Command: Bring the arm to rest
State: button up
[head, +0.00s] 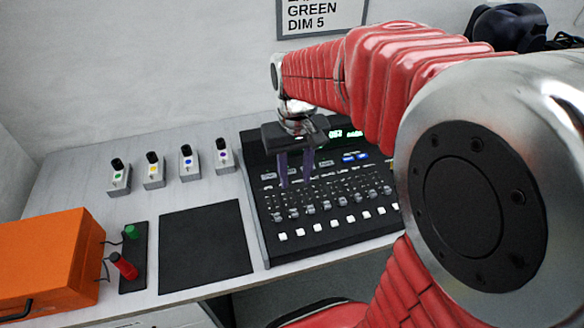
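My gripper (296,170) is at the end of my red-sleeved arm, which reaches in from the right. Its two dark purple-grey fingers point down over the upper left part of a black lighting console (320,225). The fingers stand apart with a gap between them, and nothing shows in the gap. I cannot tell whether the fingertips touch the console's faders. My arm covers the console's upper right part.
Several small white boxes with black knobs (153,172) stand in a row at the table's back. A black mat (205,245) lies left of the console. An orange case (45,260) and a black strip with green and red handles (133,265) are further left. A sign (318,18) hangs on the wall.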

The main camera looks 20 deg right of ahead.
jog(key=shift+w, duration=0.1)
jog(key=s+a+r+t, duration=0.1)
jog(key=s+r+t, duration=0.1)
jog(key=s, duration=0.4)
jog(key=s+a+r+n+t, duration=0.1)
jog(key=s+a+r+t, duration=0.1)
jog(key=s+r, duration=0.3)
jog(key=shift+s+t, duration=0.55)
jog(key=shift+t, duration=0.25)
jog(key=shift+s, duration=0.1)
dwell(1.3)
